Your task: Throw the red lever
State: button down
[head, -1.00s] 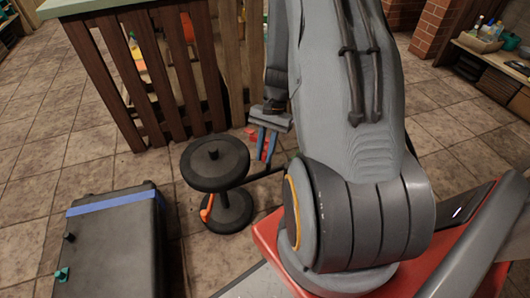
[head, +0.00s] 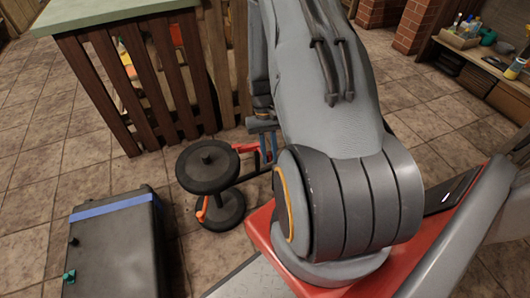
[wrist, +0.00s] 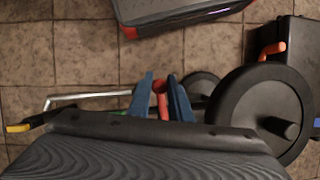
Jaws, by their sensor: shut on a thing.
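The red lever (wrist: 161,104) shows in the wrist view as a short red piece between the two blue fingers of my gripper (wrist: 161,94). The fingers are shut on it. In the head view my gripper (head: 266,150) is partly hidden behind my arm. Red parts (head: 246,147) show beside it, to the right of a black stand with round discs (head: 208,166). An orange lever (head: 201,210) is on the stand's left side. In the wrist view an orange handle (wrist: 271,50) shows at the right, by a large black disc (wrist: 262,112).
A black case with a blue strip (head: 112,205) stands at the lower left. A slatted wooden counter (head: 110,80) is behind the stand. A shelf with bottles (head: 478,50) is at the upper right. Tiled floor (head: 50,130) is open at the left.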

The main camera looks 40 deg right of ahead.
jog(key=shift+d+n+h+p, duration=0.6)
jog(key=shift+d+n, duration=0.4)
jog(key=shift+n, duration=0.3)
jog(key=shift+d, duration=0.1)
jog(key=c, duration=1.6)
grip_release()
jog(key=shift+r, duration=0.1)
jog(key=p+v, duration=0.1)
jog(key=v, duration=0.6)
jog(key=shift+w+r, duration=0.25)
jog(key=shift+r, duration=0.05)
